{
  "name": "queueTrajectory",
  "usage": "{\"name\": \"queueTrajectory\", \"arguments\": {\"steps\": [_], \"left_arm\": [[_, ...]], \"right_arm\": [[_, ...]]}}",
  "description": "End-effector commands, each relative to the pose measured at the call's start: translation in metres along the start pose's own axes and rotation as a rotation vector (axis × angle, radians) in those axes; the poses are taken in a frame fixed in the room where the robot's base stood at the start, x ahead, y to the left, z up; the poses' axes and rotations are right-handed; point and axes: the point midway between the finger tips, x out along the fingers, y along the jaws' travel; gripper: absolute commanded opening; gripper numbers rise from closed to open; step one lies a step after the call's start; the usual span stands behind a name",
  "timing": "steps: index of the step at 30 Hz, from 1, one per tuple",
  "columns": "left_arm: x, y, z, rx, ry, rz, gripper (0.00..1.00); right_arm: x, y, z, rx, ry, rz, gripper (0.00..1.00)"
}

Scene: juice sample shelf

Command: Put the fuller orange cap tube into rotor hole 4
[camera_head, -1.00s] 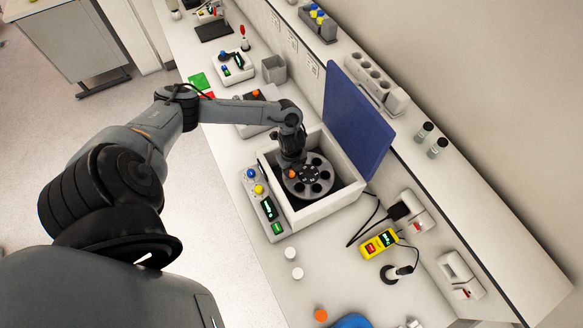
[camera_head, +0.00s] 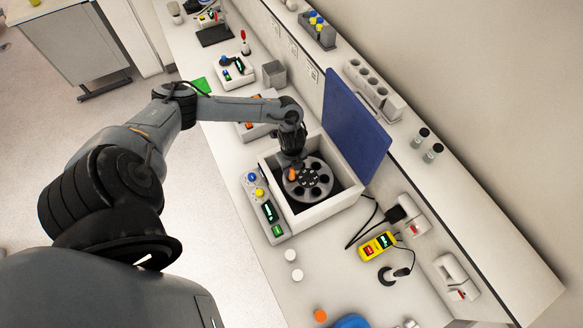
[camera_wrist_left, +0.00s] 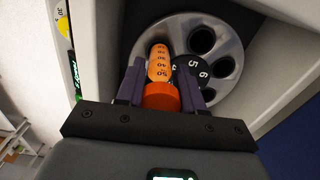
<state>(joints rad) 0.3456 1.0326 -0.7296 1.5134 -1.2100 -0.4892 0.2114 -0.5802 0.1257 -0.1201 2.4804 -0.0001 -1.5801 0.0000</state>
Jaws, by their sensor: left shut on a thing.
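My left gripper (camera_head: 291,162) is shut on an orange-capped tube (camera_head: 292,174), over the left part of the rotor (camera_head: 323,192) in the open centrifuge. In the left wrist view, the gripper (camera_wrist_left: 161,92) has a finger on either side of the orange cap (camera_wrist_left: 160,97). The tube body (camera_wrist_left: 159,66) is orange with dark graduation marks and points toward the rotor (camera_wrist_left: 235,45). The numbers 5 and 6 show on the rotor hub; the tube covers part of the hub and nearby holes. I cannot tell whether its tip is inside a hole. My right gripper is not in view.
The centrifuge's blue lid (camera_head: 352,120) stands open behind it. Its control panel (camera_head: 266,212) is at the left. An orange cap (camera_head: 320,316) and two white caps (camera_head: 290,255) lie on the bench. A yellow meter (camera_head: 377,246) is at the right.

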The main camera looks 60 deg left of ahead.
Motion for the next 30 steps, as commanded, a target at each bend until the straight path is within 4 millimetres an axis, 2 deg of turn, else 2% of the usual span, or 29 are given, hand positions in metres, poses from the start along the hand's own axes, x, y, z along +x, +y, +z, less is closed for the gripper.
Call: {"name": "queueTrajectory", "arguments": {"steps": [6,16,17,22,30], "left_arm": [[-0.0090,-0.0001,0.0002,0.000,-0.001,0.000,0.06],[-0.0106,0.0001,0.0001,0.000,-0.001,0.000,0.06],[-0.0106,0.0001,0.0001,0.000,0.000,0.000,0.38],[-0.0105,0.0002,0.0001,0.000,-0.001,0.000,0.64],[-0.0103,0.0004,0.0000,0.000,-0.001,0.001,0.67]], "right_arm": [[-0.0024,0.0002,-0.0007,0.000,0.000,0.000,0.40],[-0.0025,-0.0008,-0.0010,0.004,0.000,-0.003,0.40],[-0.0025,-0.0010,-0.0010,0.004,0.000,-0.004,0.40],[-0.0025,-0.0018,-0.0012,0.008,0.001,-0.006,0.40],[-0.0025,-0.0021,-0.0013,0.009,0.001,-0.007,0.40]]}}
